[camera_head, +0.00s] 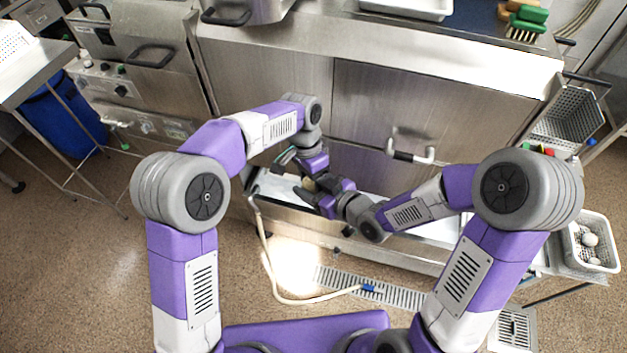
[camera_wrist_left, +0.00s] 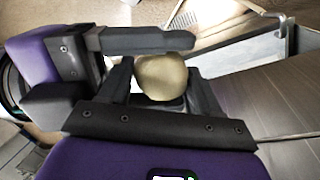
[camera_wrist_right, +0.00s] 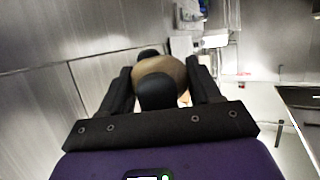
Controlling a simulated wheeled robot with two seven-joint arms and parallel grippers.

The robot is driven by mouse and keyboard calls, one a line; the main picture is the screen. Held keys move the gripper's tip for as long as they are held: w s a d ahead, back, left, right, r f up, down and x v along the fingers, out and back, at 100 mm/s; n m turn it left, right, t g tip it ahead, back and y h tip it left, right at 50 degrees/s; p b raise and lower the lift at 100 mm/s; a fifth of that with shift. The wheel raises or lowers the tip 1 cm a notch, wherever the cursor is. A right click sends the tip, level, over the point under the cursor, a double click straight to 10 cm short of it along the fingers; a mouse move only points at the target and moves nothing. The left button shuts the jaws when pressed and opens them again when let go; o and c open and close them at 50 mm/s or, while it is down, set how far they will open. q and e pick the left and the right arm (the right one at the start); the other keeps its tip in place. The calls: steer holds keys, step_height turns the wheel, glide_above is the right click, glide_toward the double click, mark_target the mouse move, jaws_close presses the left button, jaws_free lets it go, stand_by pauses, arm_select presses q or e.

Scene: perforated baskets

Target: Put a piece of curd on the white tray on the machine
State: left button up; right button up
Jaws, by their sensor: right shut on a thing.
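A pale, rounded piece of curd (camera_wrist_left: 162,77) sits between the two grippers, low in front of the machine. My right gripper (camera_wrist_right: 160,72) is shut on the curd (camera_wrist_right: 160,68). In the left wrist view its dark fingers reach in from the left across the curd. My left gripper (camera_wrist_left: 162,62) has its fingers spread on either side of the curd, with small gaps showing. In the head view the arms mostly hide the curd. A white tray (camera_head: 408,9) lies on top of the machine at the upper edge of the head view.
The steel machine front (camera_head: 430,105) with a handle (camera_head: 410,155) stands just beyond my arms. A white basket (camera_head: 597,264) with pale round pieces and a perforated metal basket (camera_head: 568,118) are at the right.

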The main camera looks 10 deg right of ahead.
arm_select(q)
steer(key=shift+c, duration=2.4)
arm_select(e)
steer(key=o, duration=1.1)
steer(key=shift+o, duration=0.2)
